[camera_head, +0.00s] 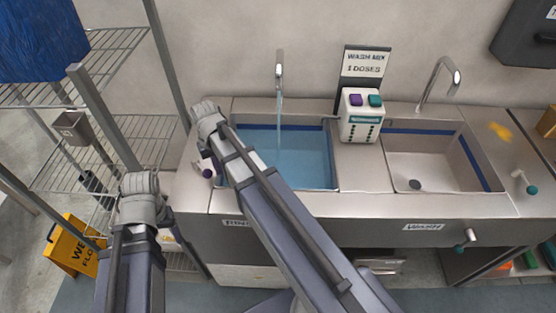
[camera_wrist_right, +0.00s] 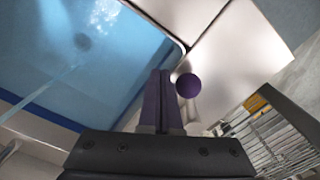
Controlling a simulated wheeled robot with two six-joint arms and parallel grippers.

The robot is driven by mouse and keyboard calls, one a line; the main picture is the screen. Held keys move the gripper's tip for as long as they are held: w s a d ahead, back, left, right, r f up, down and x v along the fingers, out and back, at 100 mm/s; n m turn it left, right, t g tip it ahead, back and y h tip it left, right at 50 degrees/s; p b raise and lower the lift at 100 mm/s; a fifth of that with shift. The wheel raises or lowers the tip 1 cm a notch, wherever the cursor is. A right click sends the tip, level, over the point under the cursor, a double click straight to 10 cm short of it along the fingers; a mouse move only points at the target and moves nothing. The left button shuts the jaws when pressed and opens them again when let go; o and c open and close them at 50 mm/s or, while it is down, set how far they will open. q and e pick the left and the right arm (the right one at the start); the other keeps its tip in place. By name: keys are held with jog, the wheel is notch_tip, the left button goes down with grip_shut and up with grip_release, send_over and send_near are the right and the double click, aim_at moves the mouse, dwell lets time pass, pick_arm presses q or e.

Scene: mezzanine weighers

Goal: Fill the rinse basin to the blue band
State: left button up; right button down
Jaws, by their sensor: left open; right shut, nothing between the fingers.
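The rinse basin (camera_head: 331,160) on the left holds blue water (camera_head: 300,165). A thin stream falls from its tap (camera_head: 280,72) and also shows in the right wrist view (camera_wrist_right: 50,82). The dark blue band (camera_head: 310,127) shows along the back wall, with the water surface close to its lower edge. A lever with a purple knob (camera_head: 207,173) stands left of the basin. My right gripper (camera_wrist_right: 160,76) is shut and empty, its tips close beside this knob (camera_wrist_right: 188,86); contact is unclear. My left gripper (camera_head: 140,190) is open, left of the counter, its fingers mostly hidden.
The wash basin (camera_head: 440,170) on the right looks empty, with a green-knobbed lever (camera_head: 525,183) beside it. A soap dispenser (camera_head: 360,115) stands between the basins. A wire rack (camera_head: 110,140) and yellow floor sign (camera_head: 72,245) are at left.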

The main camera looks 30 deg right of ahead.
jog(key=a, duration=0.2)
jog(key=w+a, duration=0.1)
jog(key=a, duration=0.1)
jog(key=w+a, duration=0.1)
jog(key=a, duration=0.1)
jog(key=shift+w+a, duration=0.1)
jog(key=shift+w, duration=0.1)
notch_tip(320, 180, up, 6)
jog(key=d+p, duration=0.1)
jog(key=p, duration=0.5)
jog(key=shift+s, duration=0.25)
jog(key=s+a+n, duration=0.2)
jog(key=s, duration=0.6)
jog(key=s+a+n+h, duration=0.1)
jog(key=s+a+n, duration=0.1)
jog(key=s, duration=0.6)
jog(key=shift+s+a+f+n+b, duration=0.15)
jog(key=shift+a+f+n+b, duration=0.15)
jog(key=shift+a+f+b, duration=0.2)
jog(key=shift+r, duration=0.1)
dwell(0.4)
